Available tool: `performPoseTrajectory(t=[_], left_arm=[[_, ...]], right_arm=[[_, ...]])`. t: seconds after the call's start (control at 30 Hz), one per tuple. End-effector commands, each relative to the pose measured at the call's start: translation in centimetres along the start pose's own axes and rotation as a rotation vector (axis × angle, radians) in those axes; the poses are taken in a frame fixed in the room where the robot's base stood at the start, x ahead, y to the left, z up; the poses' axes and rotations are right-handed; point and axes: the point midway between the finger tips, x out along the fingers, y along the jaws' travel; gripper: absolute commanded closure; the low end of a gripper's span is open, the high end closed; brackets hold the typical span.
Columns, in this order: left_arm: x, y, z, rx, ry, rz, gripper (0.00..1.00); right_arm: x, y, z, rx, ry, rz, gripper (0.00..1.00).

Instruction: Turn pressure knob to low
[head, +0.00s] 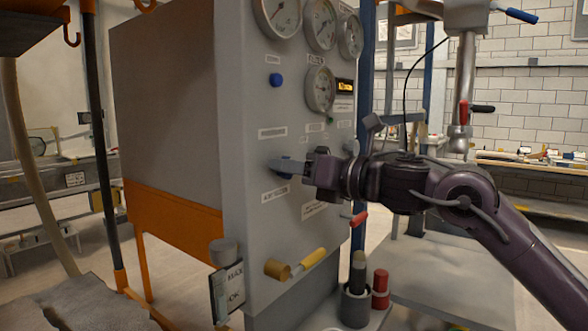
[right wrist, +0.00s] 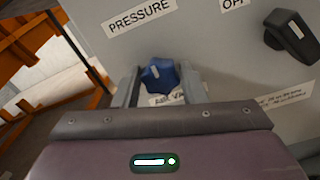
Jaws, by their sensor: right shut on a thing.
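The pressure knob (right wrist: 158,77) is blue and lobed, on the grey front panel (head: 262,220). In the right wrist view it sits under a label reading PRESSURE (right wrist: 140,16), with a pale mark on its face. In the head view it is mostly hidden behind my fingers. My right gripper (head: 284,166) reaches in from the right. In the right wrist view its two grey fingers (right wrist: 158,86) are on either side of the knob, shut on it. A label below the knob is partly covered by my gripper, and I cannot read the knob's setting. My left gripper is not in view.
A black knob (right wrist: 291,36) is right of the pressure knob. Gauges (head: 320,88) and a small blue knob (head: 276,80) are higher on the panel. A yellow-handled lever (head: 312,258) and a red-handled one (head: 359,218) are below. Dark and red cylinders (head: 380,288) stand near the panel's foot.

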Motion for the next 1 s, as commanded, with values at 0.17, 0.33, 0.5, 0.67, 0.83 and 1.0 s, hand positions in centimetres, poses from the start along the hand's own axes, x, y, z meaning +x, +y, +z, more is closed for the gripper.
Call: performPoseTrajectory(t=[0.17, 0.33, 0.5, 0.67, 0.83, 1.0], left_arm=[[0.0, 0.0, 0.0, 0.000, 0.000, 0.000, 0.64], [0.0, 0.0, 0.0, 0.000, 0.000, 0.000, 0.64], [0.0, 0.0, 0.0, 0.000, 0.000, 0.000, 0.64], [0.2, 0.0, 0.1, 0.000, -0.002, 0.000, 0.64], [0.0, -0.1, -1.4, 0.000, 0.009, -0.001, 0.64], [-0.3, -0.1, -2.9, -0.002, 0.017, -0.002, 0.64]], right_arm=[[0.0, -0.1, -0.3, 0.000, 0.007, -0.001, 0.61], [0.0, -0.1, -0.2, 0.000, 0.005, -0.001, 0.41], [0.0, 0.0, -0.1, 0.000, 0.003, -0.001, 0.41], [-0.5, -0.1, -0.1, 0.000, 0.001, -0.001, 0.41], [-3.1, -0.2, -0.2, -0.002, 0.000, -0.004, 0.41], [-5.9, -0.2, -0.3, -0.001, 0.002, -0.003, 0.41]])
